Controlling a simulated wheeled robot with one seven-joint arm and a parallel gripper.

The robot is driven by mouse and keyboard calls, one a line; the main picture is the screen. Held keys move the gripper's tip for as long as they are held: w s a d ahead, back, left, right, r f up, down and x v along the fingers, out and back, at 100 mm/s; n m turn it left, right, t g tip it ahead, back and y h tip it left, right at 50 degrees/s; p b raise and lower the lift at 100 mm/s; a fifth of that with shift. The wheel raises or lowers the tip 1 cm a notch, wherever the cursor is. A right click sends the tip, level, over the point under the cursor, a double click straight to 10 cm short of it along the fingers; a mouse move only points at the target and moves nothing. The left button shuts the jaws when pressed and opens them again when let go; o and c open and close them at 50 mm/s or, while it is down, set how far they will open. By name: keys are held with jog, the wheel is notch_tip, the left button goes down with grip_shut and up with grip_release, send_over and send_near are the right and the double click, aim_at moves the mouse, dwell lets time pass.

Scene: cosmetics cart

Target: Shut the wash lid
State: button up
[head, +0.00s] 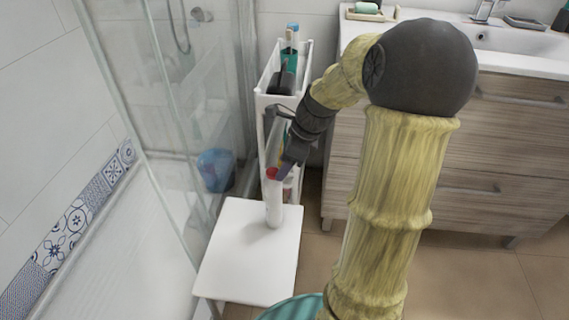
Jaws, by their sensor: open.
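A slim white bottle (274,205), which looks like the wash, stands upright on a small white stool (245,272). A red part (272,173) shows at its top. It is too small to tell whether this is the lid, or how far it stands open. My gripper (282,173) is at the bottle's top, on its right side, pointing down. It is open, with nothing visibly held between its fingers. I cannot tell whether a finger touches the red part. The dark fingers hide some of the bottle's upper right side.
A narrow white cart (262,103) with bottles stands right behind the stool. A glass shower screen (160,110) runs along the left. A wooden vanity (490,160) with a sink fills the right. A blue bucket (216,170) shows behind the glass. The stool's front is bare.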

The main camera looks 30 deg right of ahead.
jog(key=shift+c, duration=0.4)
jog(key=c, duration=0.9)
